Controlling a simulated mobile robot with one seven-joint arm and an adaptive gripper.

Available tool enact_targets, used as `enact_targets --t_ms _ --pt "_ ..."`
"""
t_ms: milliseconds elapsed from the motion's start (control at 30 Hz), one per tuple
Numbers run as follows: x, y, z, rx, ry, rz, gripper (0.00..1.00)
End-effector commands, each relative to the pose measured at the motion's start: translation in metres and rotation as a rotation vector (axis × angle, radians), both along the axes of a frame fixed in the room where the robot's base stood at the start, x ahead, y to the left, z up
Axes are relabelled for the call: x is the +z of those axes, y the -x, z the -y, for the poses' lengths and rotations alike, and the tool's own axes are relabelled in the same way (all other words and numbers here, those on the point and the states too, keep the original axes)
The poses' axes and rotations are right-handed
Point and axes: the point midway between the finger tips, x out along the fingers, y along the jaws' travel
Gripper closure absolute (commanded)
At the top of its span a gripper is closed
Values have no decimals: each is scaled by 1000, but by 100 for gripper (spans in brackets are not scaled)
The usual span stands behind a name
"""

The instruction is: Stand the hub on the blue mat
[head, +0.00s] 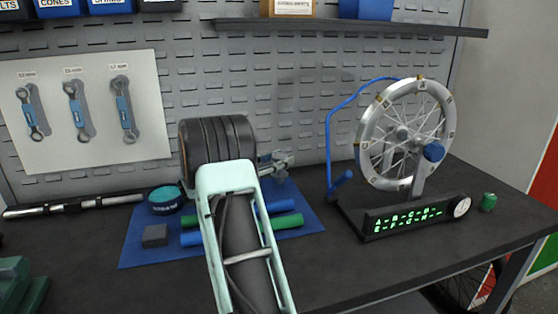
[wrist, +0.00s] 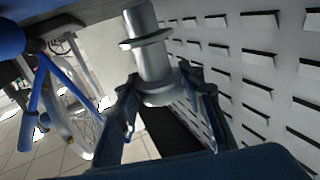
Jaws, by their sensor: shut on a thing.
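My gripper (wrist: 165,92) is shut on the hub (wrist: 150,42), a silver metal cylinder with a flange around it, in the wrist view. The hub sticks out beyond the fingertips. In the head view my arm hides most of the gripper; a small silver part shows just right of the arm, above the mat's back edge, and I cannot tell how much of it is hub. The blue mat (head: 137,251) lies on the dark workbench, with its middle hidden behind my arm.
On the mat are a teal round tin (head: 166,201), a grey block (head: 155,236), and blue and green (head: 287,222) cylinders. A wheel stand with a spoked wheel (head: 376,126) is to the right, beside a green can (head: 488,202). A metal bar (head: 103,202) lies left. The mat's front right is clear.

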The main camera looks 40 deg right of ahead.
Motion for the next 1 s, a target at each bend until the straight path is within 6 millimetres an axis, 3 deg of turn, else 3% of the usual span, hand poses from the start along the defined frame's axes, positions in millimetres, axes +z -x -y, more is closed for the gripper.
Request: enact_targets --t_ms 433,467,600,867,1000 --pt "-10 0 0 0 1 0 100" --pt "-11 0 0 0 0 -1 61" --pt "-11 0 0 0 0 -1 47" --pt "-10 0 0 0 0 0 47" --pt "3 0 0 -1 0 2 47"
